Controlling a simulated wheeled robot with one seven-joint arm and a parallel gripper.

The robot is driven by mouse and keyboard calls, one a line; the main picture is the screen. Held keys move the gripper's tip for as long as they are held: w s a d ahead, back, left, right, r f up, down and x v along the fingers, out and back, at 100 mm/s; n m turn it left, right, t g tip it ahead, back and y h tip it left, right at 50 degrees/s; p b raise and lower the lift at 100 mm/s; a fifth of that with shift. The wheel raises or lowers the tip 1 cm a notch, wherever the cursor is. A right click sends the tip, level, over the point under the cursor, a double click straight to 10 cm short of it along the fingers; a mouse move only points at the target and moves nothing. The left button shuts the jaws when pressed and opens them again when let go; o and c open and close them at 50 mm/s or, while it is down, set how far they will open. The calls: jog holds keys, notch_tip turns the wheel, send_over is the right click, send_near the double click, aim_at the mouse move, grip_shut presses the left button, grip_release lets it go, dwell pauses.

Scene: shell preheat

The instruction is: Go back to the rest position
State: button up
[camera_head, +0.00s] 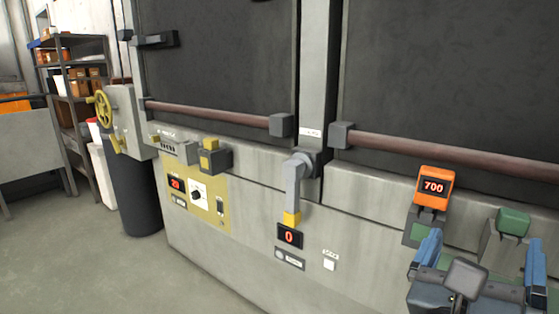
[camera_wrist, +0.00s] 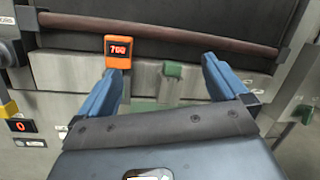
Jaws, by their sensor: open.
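My gripper (camera_head: 483,262) is at the lower right of the head view, with its two blue fingers spread apart and nothing between them. In the wrist view my gripper (camera_wrist: 166,88) also shows open, fingers pointing toward the machine front. An orange device with a display reading 700 (camera_head: 433,187) sits on the machine front, just left of and above my gripper; it also shows in the wrist view (camera_wrist: 117,48). A green block (camera_head: 513,222) is mounted on the front near my right finger, and shows between the fingers in the wrist view (camera_wrist: 173,70).
The machine front has a grey lever with a yellow tip (camera_head: 292,190) above a display reading 0 (camera_head: 290,236). A yellow control panel (camera_head: 196,195) is further left. A yellow handwheel (camera_head: 103,110), a dark bin (camera_head: 137,190) and shelving (camera_head: 75,90) stand at left. The floor (camera_head: 90,265) at lower left is clear.

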jog(key=s+d+f+n+t+y+p, duration=0.2)
jog(key=s+n+t+y, duration=0.45)
jog(key=s+n, duration=1)
jog(key=s+a+f+n+g+y, duration=0.2)
jog(key=s+f+n, duration=0.5)
jog(key=n, duration=0.5)
jog(key=s+a+f+n+g+y, duration=0.2)
jog(key=s+f+n+g+y, duration=0.3)
jog(key=s+n, duration=0.3)
jog(key=f+n, duration=0.1)
jog(key=n, duration=0.3)
jog(key=shift+f+p, duration=0.3)
jog(key=shift+f, duration=0.05)
jog(key=shift+w, duration=0.1)
jog(key=shift+c, duration=0.4)
